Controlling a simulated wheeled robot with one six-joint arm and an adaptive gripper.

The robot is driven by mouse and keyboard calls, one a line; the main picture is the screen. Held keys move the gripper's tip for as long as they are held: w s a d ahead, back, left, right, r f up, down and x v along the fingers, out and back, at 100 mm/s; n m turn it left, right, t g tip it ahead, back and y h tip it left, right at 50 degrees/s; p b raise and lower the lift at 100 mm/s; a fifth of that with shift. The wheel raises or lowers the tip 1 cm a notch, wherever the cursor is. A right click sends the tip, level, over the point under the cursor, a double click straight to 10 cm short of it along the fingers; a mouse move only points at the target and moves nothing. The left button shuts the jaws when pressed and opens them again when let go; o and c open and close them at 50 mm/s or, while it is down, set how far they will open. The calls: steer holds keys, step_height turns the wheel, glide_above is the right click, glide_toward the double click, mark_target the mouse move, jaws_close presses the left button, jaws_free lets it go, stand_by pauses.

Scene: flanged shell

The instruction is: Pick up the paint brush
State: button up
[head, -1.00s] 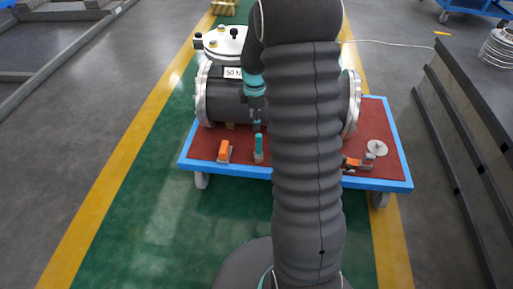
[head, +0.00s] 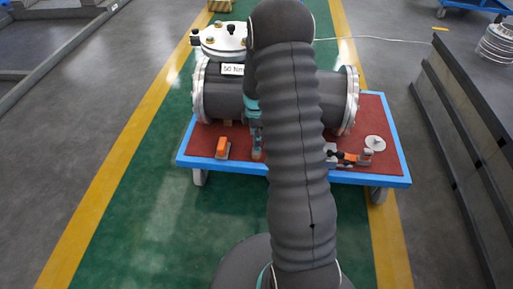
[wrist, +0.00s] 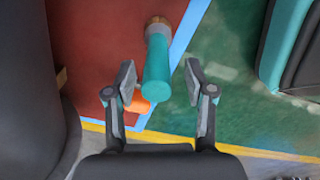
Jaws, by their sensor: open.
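The paint brush has a teal handle and a tan tip. In the wrist view the paint brush (wrist: 157,72) lies over the edge of the red cart top, its tip at the top of the picture. My gripper (wrist: 161,80) is open, with one finger on each side of the handle. I see gaps on both sides, so neither finger appears to grip it. In the head view the brush is near the cart's front edge, mostly hidden by my gripper and arm.
The red cart top has a blue rim (head: 225,165). A dark flanged shell (head: 222,95) lies across it. An orange tool (head: 222,147) is left of the brush. Another orange tool (head: 352,158) and a pale disc (head: 375,143) are at the right.

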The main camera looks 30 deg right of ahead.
steer(key=shift+w+d+f, duration=0.1)
steer(key=shift+d+f, duration=0.05)
steer(key=shift+f, duration=0.95)
steer(key=shift+d+f, duration=0.1)
steer(key=shift+f, duration=1)
jaws_close()
